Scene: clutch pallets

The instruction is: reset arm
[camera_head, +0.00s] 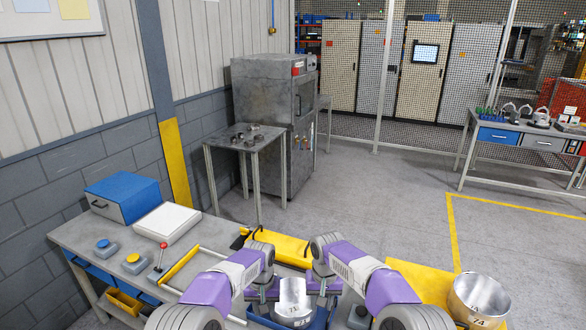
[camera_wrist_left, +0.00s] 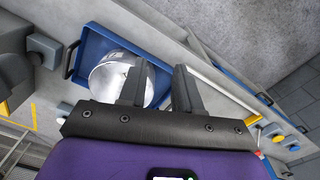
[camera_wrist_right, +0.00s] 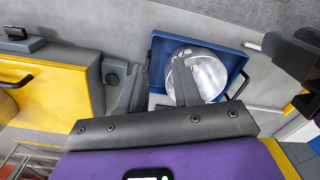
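A silver metal cup (camera_head: 294,298) with a dark number on it stands in a blue tray (camera_head: 316,319) on the bench. It also shows in the left wrist view (camera_wrist_left: 108,78) and in the right wrist view (camera_wrist_right: 207,74). My left gripper (camera_head: 254,288) is above the tray's left side, fingers apart and empty; in its wrist view the fingers (camera_wrist_left: 160,80) partly cover the cup. My right gripper (camera_head: 326,290) is above the tray's right side, fingers apart and empty; one finger (camera_wrist_right: 158,82) covers part of the cup in its wrist view. Neither visibly grips the cup.
A second silver cup (camera_head: 478,298) stands on a yellow surface (camera_head: 422,280) at right. The bench (camera_head: 85,238) holds a blue box (camera_head: 122,195), a white slab (camera_head: 166,222), buttons and a red-knobbed lever (camera_head: 162,250).

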